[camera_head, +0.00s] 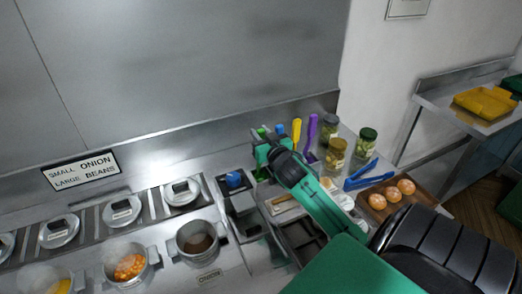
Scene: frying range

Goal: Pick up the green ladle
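A bright green handle tip (262,132), which looks like the green ladle, shows at the left end of a row of coloured utensils against the back wall. The rest of it is hidden behind my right gripper. My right gripper (263,152) is right at this handle, overlapping it in the picture. Its fingers are small and partly covered by my wrist, so I cannot tell whether they are open or closed on the handle. My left gripper is not in view.
Blue (280,131), yellow (296,131) and purple (311,129) handles stand close to the right of the green one. Glass jars (335,153), blue tongs (363,178) and a wooden tray (375,212) are farther right. Pots (198,238) and lidded containers (181,195) line the left.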

